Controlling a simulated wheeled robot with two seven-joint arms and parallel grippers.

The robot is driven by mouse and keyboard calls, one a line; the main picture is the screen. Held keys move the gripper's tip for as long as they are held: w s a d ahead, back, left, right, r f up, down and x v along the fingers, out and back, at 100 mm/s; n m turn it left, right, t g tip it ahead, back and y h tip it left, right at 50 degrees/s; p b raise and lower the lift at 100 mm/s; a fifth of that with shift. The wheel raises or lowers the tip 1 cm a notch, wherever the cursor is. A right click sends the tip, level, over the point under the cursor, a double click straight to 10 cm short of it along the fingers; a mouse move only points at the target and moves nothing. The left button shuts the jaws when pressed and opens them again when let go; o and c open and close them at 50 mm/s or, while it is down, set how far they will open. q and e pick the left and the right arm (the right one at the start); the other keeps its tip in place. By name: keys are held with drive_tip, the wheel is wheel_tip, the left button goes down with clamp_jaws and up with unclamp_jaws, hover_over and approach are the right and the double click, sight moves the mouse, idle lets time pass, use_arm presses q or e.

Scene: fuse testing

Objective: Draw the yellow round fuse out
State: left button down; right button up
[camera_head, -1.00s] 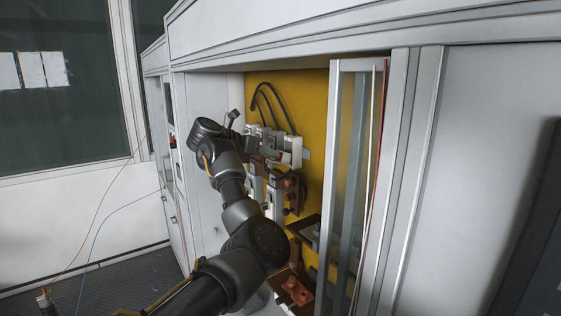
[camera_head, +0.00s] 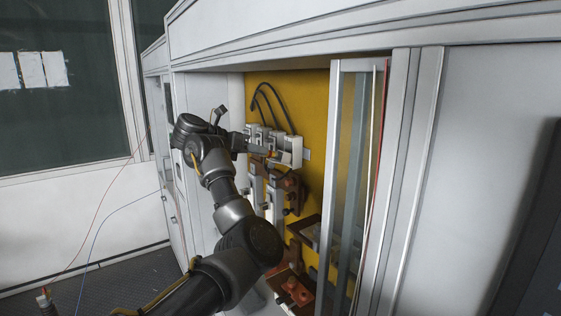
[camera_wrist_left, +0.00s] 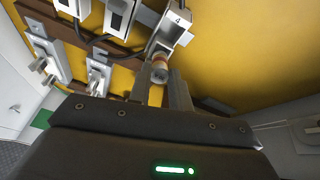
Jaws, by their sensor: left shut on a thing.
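The round fuse (camera_wrist_left: 159,66), with a metal end and a yellow-orange band, is between the fingertips of my left gripper (camera_wrist_left: 160,76) in the wrist view. The gripper is shut on it. The fuse is right by the white holder (camera_wrist_left: 172,32) marked 4; I cannot tell whether its far end still touches the holder. In the head view my left gripper (camera_head: 266,152) reaches in from the left at the holder row, and a small orange-red spot (camera_head: 273,154) shows at its tips. My right gripper is not in view.
The holders stand on a yellow back panel (camera_head: 314,110) inside a white cabinet, with black cables (camera_head: 268,95) above. Brown blocks (camera_head: 290,190) sit below. A metal-framed clear door (camera_head: 352,180) bounds the right side. The opening's left side is free.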

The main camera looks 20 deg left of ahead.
use_arm(q)
drive_tip(key=shift+v, duration=1.05)
